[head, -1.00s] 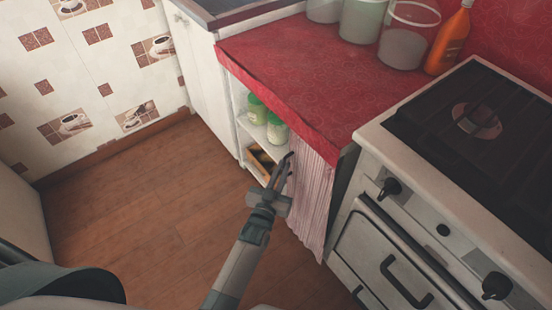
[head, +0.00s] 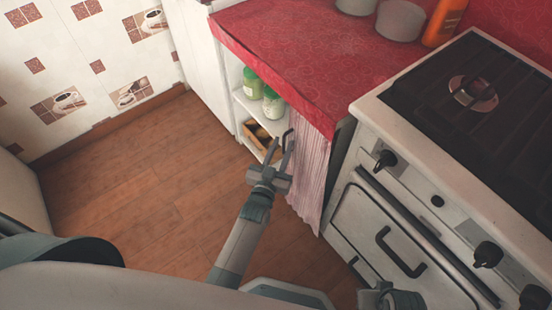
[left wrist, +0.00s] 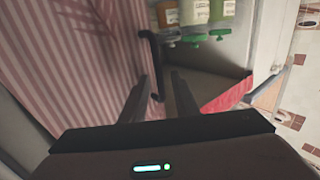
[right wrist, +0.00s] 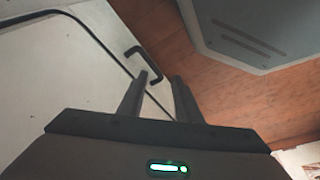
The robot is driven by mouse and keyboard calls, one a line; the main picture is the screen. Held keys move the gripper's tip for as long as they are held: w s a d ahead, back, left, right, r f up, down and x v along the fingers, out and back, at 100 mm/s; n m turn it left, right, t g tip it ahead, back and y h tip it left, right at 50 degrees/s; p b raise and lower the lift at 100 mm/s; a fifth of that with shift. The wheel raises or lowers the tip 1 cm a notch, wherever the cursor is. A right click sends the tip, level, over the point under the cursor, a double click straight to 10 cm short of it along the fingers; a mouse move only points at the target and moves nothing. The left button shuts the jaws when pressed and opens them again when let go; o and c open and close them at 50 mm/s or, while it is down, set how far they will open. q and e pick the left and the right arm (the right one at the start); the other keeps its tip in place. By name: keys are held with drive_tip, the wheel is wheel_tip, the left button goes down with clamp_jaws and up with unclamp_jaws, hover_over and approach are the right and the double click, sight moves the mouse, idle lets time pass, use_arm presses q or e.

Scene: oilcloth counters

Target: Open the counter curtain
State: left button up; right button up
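The pink-and-white striped curtain (head: 308,170) hangs under the red counter top, covering the right part of the opening next to the stove. A dark handle (left wrist: 153,55) is at its left edge; it also shows in the head view (head: 289,137). My left gripper (head: 279,152) is in front of the opening at the curtain's edge. In the left wrist view its fingers (left wrist: 160,85) are apart, with the handle's near end seen between them; I cannot tell if they touch it. My right gripper (right wrist: 160,78) is open and empty, near the stove front.
The open shelves hold green-lidded jars (head: 272,102) and a wooden crate (head: 258,138). The stove (head: 400,210) stands close on the right; its oven handle (head: 400,252) sticks out. The wooden floor (head: 130,190) at left is clear.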

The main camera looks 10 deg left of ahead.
use_arm(q)
drive_tip(key=s+a, duration=0.1)
drive_tip(key=s, duration=1.6)
drive_tip(key=shift+s+a, duration=0.15)
use_arm(e)
drive_tip(key=shift+s+f, duration=0.25)
drive_tip(key=shift+w, duration=0.1)
